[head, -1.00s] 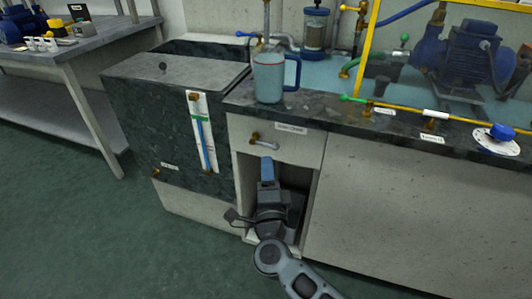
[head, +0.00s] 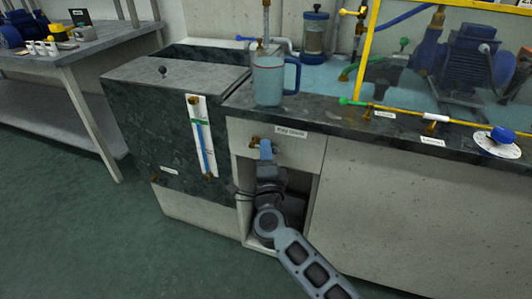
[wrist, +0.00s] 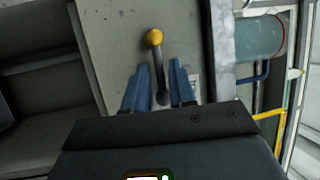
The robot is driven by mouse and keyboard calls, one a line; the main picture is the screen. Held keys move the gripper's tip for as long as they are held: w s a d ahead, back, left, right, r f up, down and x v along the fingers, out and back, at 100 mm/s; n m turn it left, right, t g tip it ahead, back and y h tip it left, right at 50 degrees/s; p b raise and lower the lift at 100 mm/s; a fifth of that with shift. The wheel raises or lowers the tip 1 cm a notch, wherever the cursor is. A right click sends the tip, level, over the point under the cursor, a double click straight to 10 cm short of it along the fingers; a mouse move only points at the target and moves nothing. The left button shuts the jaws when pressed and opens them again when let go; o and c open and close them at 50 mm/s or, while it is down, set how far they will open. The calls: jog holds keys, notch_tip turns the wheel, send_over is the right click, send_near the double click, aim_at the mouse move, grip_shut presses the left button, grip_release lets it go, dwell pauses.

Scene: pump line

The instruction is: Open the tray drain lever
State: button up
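The tray drain lever has a brass pivot (head: 254,142) on the cabinet panel below the worktop, beside its label (head: 290,131). In the wrist view the lever (wrist: 159,72) runs as a grey bar from a brass knob (wrist: 153,37) down between my fingers. My gripper (head: 265,148) is in front of the lever and hides most of it in the head view. In the wrist view my gripper (wrist: 160,65) is open, with one blue finger on each side of the bar. A gap shows on both sides.
Below the panel is an open recess (head: 297,205), with my arm in front. A jug (head: 268,80) stands on the worktop above. A dark tank with a sight gauge (head: 202,138) is to the left. A yellow-framed guard (head: 366,50) and blue pump are right.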

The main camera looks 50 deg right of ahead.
grip_shut()
dwell(1.1)
